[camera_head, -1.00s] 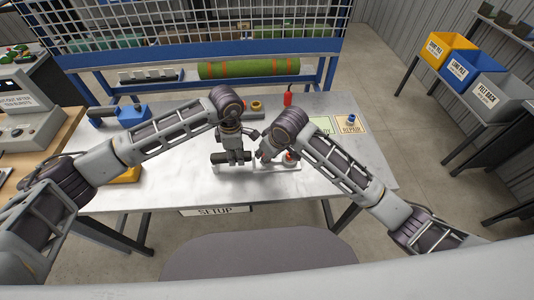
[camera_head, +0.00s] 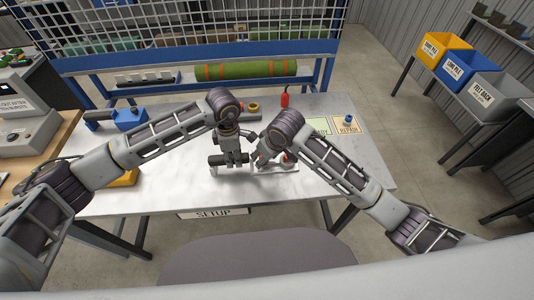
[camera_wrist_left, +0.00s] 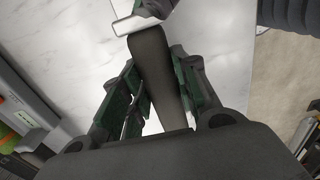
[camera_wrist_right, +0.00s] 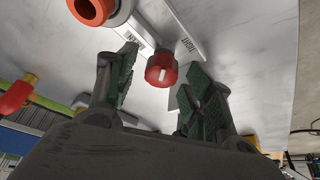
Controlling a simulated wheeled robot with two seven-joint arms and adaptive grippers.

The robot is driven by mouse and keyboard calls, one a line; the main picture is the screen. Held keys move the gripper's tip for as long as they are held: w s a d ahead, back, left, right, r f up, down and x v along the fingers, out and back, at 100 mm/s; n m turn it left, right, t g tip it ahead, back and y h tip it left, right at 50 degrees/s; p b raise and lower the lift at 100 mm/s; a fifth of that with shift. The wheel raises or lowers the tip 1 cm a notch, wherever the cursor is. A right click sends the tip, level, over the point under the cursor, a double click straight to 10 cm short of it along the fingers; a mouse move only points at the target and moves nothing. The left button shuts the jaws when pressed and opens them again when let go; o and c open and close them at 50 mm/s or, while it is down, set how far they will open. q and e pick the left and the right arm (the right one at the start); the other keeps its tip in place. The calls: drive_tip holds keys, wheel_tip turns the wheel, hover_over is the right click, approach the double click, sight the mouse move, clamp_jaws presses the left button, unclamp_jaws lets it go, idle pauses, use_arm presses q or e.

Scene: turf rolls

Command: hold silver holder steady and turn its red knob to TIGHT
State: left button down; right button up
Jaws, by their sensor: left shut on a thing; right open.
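The silver holder (camera_head: 290,169) lies at the front middle of the table. Its dark handle (camera_wrist_left: 158,75) runs between the fingers of my left gripper (camera_wrist_left: 160,98), which is shut on it; the silver end (camera_wrist_left: 148,14) shows beyond. The left gripper (camera_head: 233,162) also shows in the head view. The red knob (camera_wrist_right: 161,70) has a pale mark on its face. My right gripper (camera_wrist_right: 158,92) is open, its fingers on either side below the knob, with a visible gap. The TIGHT label (camera_wrist_right: 185,45) is right of the knob; another label, partly hidden, is at left.
An orange-red ring (camera_wrist_right: 92,10) sits beside the knob in the right wrist view. The REPAIR square (camera_head: 347,126) is at right. The table's right front is clear.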

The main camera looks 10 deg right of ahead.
drive_tip(key=shift+n, duration=0.7)
drive_tip(key=shift+n+g+y, duration=0.4)
drive_tip(key=shift+n+y, duration=0.1)
drive_tip(key=shift+n, duration=0.4)
drive_tip(key=shift+w+n+g+y, duration=0.15)
drive_tip(key=shift+n+g+y, duration=0.35)
drive_tip(key=shift+n, duration=1.5)
drive_tip(key=shift+w+n+g, duration=0.1)
drive_tip(key=shift+n+g, duration=0.6)
drive_tip(key=shift+n, duration=1)
drive_tip(key=shift+n+g, duration=0.7)
drive_tip(key=shift+n, duration=1)
drive_tip(key=shift+d+r, duration=0.1)
drive_tip(key=shift+r, duration=0.15)
drive_tip(key=v, duration=1.1)
drive_tip(key=w+d+f+m+t+y, duration=0.1)
drive_tip(key=d+m, duration=0.4)
drive_tip(key=d, duration=0.8)
drive_tip(key=w+d+f+m+t+y, duration=0.1)
drive_tip(key=w+d+f+m+t, duration=0.2)
drive_tip(key=d, duration=1)
drive_tip(key=shift+w+d+f+m+t+y, duration=0.35)
drive_tip(key=shift+w+f+m, duration=0.3)
drive_tip(key=shift+w+m, duration=1.15)
